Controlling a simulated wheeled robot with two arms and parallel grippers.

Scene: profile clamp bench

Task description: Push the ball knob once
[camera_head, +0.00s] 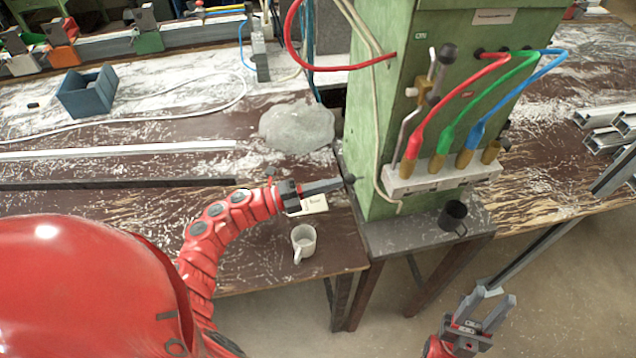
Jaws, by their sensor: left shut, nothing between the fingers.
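A dark ball knob (448,53) tops a lever on the front of the green cabinet (372,110). A smaller dark round knob (350,180) sits low at the cabinet's left side. My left gripper (338,184) is shut and empty, pointing right, with its tips at or just short of this small knob; I cannot tell whether they touch. My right gripper (493,297) is open and empty at the lower right, below and away from the cabinet.
A white mug (303,242) stands below my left gripper, near a small labelled card (313,204). A black mug (453,217) stands on the cabinet's ledge. Red, green and blue hoses run down the cabinet front. A grey mound (297,126) lies behind my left gripper.

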